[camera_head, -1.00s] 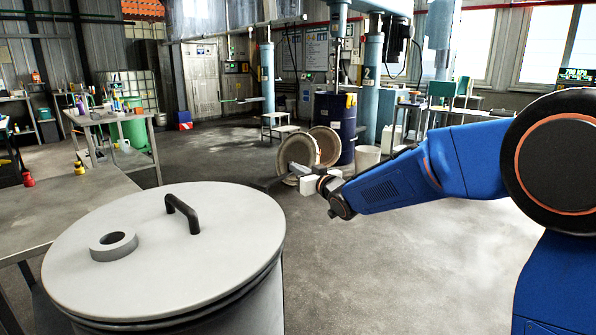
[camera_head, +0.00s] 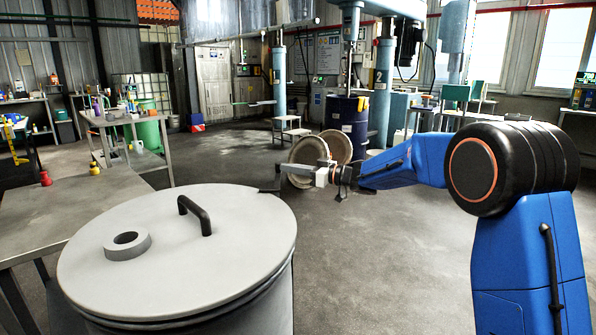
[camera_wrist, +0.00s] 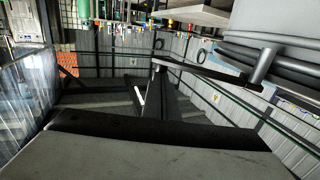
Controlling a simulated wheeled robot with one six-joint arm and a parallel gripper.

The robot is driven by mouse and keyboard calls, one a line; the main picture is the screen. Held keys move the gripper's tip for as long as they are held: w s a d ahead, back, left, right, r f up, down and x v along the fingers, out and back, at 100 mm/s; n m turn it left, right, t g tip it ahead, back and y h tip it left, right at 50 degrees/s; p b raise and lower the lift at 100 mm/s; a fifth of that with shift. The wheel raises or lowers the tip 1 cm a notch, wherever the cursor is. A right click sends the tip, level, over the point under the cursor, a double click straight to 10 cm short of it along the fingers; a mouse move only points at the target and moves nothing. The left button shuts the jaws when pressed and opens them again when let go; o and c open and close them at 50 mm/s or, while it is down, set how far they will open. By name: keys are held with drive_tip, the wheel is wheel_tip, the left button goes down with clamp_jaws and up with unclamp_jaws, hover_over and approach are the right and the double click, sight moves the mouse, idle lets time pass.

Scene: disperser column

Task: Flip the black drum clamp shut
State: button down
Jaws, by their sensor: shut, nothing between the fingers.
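The grey drum (camera_head: 180,262) with a pale lid (camera_head: 165,222) stands at the lower left of the head view. The black drum clamp (camera_head: 266,190) shows as a dark lever at the right side of its rim. In the wrist view the clamp lever (camera_wrist: 208,74) sticks out from the dark bands of the drum (camera_wrist: 285,25) at upper right. My gripper (camera_head: 285,168) is shut and empty, its pale fingers pointing left near the lever's outer end. Its grey front (camera_wrist: 150,150) fills the bottom of the wrist view. I cannot tell whether it touches the lever.
A blue drum (camera_head: 348,122) and tilted round discs (camera_head: 312,160) stand behind my gripper. A metal table (camera_head: 75,205) with a red bottle (camera_head: 45,178) and a yellow bottle (camera_head: 94,169) is left of the drum. The floor (camera_head: 385,260) right of the drum is clear.

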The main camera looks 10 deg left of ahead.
drive_tip(key=s+a+n+g, duration=0.2)
drive_tip(key=a+n+g, duration=0.5)
drive_tip(key=a+g, duration=0.2)
drive_tip(key=shift+n+g, duration=0.3)
drive_tip(key=shift+g, duration=1)
drive_tip(key=shift+a, duration=0.1)
